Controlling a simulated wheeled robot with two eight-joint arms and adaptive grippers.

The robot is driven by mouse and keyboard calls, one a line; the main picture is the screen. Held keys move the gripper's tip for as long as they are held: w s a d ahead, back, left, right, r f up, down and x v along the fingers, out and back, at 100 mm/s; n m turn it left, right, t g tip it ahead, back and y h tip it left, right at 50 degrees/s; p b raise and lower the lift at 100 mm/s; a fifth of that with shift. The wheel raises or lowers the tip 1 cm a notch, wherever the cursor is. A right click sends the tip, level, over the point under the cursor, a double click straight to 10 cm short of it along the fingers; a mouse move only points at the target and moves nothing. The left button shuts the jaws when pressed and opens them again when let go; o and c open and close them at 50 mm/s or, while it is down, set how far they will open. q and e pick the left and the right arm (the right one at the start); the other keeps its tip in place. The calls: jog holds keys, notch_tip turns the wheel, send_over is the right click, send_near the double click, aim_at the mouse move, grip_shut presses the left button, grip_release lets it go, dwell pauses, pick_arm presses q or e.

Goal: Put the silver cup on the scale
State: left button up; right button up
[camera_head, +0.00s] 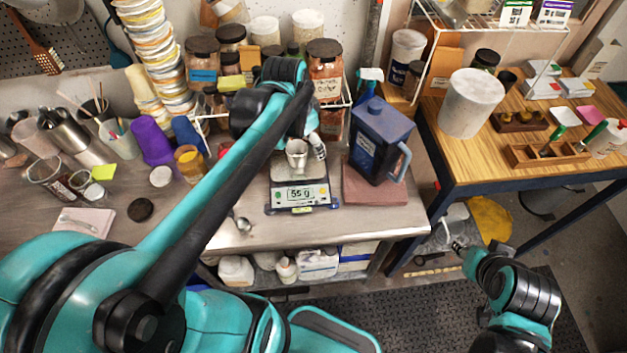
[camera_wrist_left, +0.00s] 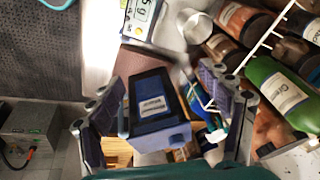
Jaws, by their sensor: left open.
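The silver cup (camera_head: 297,153) appears to stand upright on the pan of the scale (camera_head: 297,195), whose display reads 55 g. In the left wrist view the cup (camera_wrist_left: 194,26) and part of the scale (camera_wrist_left: 141,18) show at the top edge. My left gripper (camera_wrist_left: 160,88) is open, its two fingers apart with nothing held between them. In the head view its arm reaches over the table to just behind the cup, and the fingers are mostly hidden. My right gripper (camera_head: 462,246) is low at the right, away from the cup; its fingers are too small to read.
Several jars crowd the back.

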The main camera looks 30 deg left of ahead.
pick_arm(q)
jog(key=s+d+f+n+t, duration=0.2)
jog(key=s+d+n, duration=0.3)
jog(key=s, duration=0.5)
jog(key=shift+s+d+n+t, duration=0.35)
jog(key=shift+d+t, duration=0.55)
jog(key=shift+d, duration=0.25)
pick_arm(e)
jog(key=shift+a, duration=0.1)
